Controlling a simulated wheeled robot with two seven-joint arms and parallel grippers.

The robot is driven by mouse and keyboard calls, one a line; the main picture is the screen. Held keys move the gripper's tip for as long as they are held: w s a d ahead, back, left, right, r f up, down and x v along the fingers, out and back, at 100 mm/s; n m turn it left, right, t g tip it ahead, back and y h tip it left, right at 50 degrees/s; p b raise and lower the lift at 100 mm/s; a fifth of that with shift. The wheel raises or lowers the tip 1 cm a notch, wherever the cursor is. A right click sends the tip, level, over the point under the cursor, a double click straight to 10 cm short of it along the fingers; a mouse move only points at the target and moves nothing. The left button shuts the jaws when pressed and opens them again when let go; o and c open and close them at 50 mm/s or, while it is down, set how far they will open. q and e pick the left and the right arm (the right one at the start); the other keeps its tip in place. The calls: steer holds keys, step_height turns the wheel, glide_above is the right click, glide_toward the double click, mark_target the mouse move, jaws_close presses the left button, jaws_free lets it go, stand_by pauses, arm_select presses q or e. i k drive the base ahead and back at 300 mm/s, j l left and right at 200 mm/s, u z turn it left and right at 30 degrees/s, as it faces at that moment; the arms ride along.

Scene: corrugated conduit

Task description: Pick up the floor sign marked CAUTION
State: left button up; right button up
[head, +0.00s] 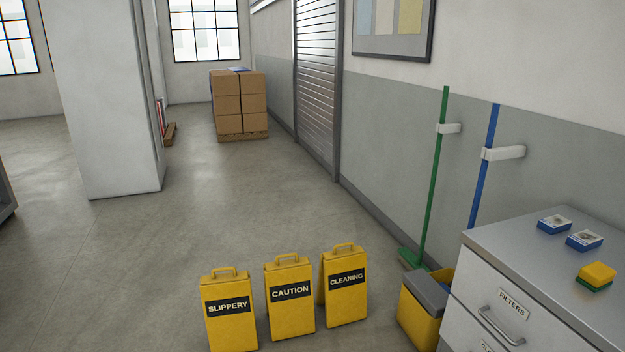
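The floor sign marked CAUTION (290,310) is yellow with a dark label and a handle on top. It stands upright on the floor, in the middle of a row of three signs. The sign marked SLIPPERY (230,328) stands to its left, close beside it. The sign marked CLEANING (345,300) stands to its right, a little farther back. All three handles are bare, with nothing touching them. Neither of my grippers shows in the head view.
A yellow bucket with a grey top (418,315) stands right of the signs, beside a drawer cabinet (560,270). A green broom (432,185) and a blue-handled tool (485,170) hang on the wall. Stacked boxes (240,103) and a pillar (105,100) stand farther back. The floor behind the signs is clear.

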mark_target(288, 285)
steer(key=i, duration=0.95)
steer(key=i+u, duration=0.1)
steer(key=i, duration=0.85)
steer(key=i+l, duration=0.2)
steer(key=i, duration=0.8)
